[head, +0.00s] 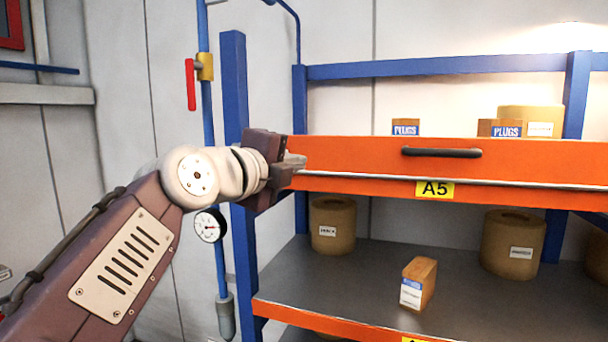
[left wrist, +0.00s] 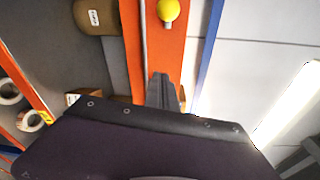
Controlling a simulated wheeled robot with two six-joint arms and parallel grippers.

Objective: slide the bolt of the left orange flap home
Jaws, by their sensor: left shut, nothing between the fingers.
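The orange flap (head: 365,157), with a black handle (head: 441,152), runs across the rack at the level of the A5 label. My left gripper (head: 296,161) is at the flap's left end, its fingers shut and empty. In the left wrist view the shut fingers (left wrist: 162,90) lie over the orange flap (left wrist: 170,55). A round yellow knob (left wrist: 168,10) shows on the flap beyond the fingertips, apart from them. I cannot tell whether it belongs to the bolt. In the head view no bolt can be made out; my gripper covers that corner. My right gripper is out of view.
A blue post (head: 235,90) stands just behind my left gripper. A blue pipe with a red lever (head: 190,85) and a gauge (head: 209,225) is left of it. The grey shelf (head: 350,285) below holds cardboard rolls (head: 332,226) and a small box (head: 418,283).

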